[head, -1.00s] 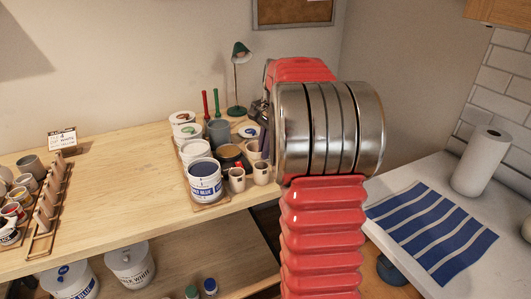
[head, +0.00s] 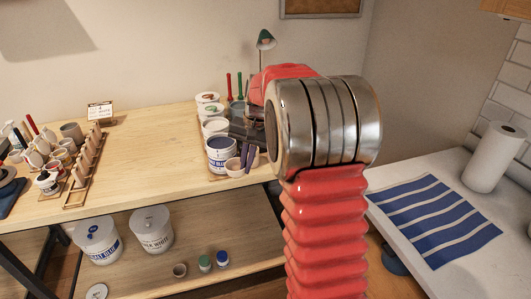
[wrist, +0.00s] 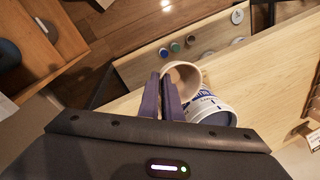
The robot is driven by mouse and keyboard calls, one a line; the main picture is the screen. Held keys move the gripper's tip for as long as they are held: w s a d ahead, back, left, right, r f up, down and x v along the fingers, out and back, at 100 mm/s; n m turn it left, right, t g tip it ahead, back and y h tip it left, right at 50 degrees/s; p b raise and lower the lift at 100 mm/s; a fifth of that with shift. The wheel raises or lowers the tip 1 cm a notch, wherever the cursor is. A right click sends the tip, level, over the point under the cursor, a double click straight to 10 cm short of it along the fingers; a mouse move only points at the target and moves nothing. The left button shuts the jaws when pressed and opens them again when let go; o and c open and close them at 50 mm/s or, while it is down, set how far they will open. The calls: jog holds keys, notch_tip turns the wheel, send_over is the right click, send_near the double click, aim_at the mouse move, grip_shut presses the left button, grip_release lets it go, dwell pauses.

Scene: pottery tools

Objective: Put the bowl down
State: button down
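A small pinkish-beige bowl (head: 235,168) shows at the front edge of the wooden table (head: 140,150), by the blue-labelled paint can (head: 221,156). It also shows in the wrist view (wrist: 186,68), tilted, with its opening partly seen. My gripper (head: 247,160) has two purple fingers, close together, with the bowl's near wall between their tips; the fingertips also show in the wrist view (wrist: 161,77). The gripper is shut on the bowl's wall. Whether the bowl touches the tray or can beneath is unclear.
Several paint cans and pots crowd a wooden tray (head: 219,177). The table's middle is clear. At left are a peg rack (head: 88,163) and a sign (head: 100,111). A lower shelf holds buckets (head: 151,229).

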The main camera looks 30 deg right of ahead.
jog(key=a+f+n, duration=0.3)
jog(key=a, duration=0.3)
jog(key=a+f+n+g, duration=0.1)
jog(key=a+f+n, duration=0.2)
jog(key=a, duration=0.4)
jog(key=s+a+f+n+y, duration=0.1)
jog(key=a+f+n, duration=0.2)
jog(key=a, duration=0.3)
jog(key=shift+a+f+n+g, duration=0.2)
jog(key=shift+f+n+g, duration=0.1)
jog(key=shift+g, duration=0.1)
jog(key=shift+d, duration=0.1)
